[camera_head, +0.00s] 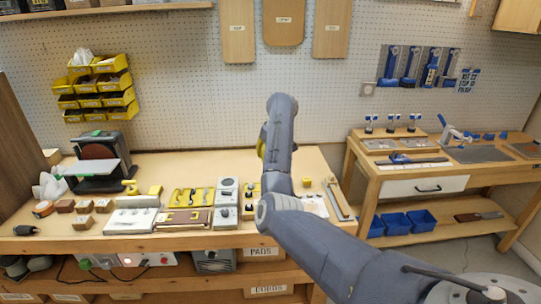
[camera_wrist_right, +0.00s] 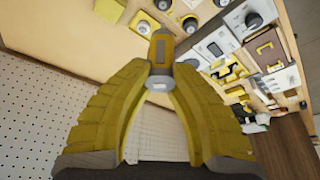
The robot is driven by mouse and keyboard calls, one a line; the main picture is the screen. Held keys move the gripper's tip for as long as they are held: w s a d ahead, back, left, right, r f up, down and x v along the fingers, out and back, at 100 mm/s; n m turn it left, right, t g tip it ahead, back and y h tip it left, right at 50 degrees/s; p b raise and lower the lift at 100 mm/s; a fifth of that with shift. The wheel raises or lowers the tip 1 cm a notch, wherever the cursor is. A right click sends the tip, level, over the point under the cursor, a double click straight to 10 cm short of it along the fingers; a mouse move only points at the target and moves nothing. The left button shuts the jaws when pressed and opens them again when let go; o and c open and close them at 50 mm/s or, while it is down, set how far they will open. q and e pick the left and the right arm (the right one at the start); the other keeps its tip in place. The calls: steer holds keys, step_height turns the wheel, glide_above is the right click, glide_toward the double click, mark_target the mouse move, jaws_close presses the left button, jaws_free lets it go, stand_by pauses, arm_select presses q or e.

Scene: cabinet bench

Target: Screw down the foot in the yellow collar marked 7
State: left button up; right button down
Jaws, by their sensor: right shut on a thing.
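In the right wrist view, my right gripper (camera_wrist_right: 159,78) has its yellow fingers closed at the tips on a small yellow-and-grey piece (camera_wrist_right: 160,46). The fingertips cover part of it, so I cannot tell whether it is the foot in the collar marked 7. Several round grey-and-white pieces in yellow surrounds, one of them just to its left (camera_wrist_right: 143,27), stand close by; I can read no number on them. In the head view, only a yellow bit of my right gripper (camera_head: 260,149) shows beside my grey arm. My left gripper is not in view.
The wooden bench (camera_head: 170,243) holds grey panels (camera_head: 130,220), yellow parts (camera_head: 188,197) and a sander (camera_head: 98,160) at the left. Yellow bins (camera_head: 97,88) hang on the pegboard. A second bench (camera_head: 390,172) stands at the right. My right arm crosses in front of the main bench.

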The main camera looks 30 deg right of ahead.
steer(key=shift+f, duration=2.4)
steer(key=shift+s+d, duration=0.1)
steer(key=shift+s, duration=0.1)
steer(key=shift+s+f, duration=0.1)
steer(key=shift+f, duration=0.65)
stand_by(2.1)
steer(key=shift+r, duration=0.15)
steer(key=shift+r, duration=2.85)
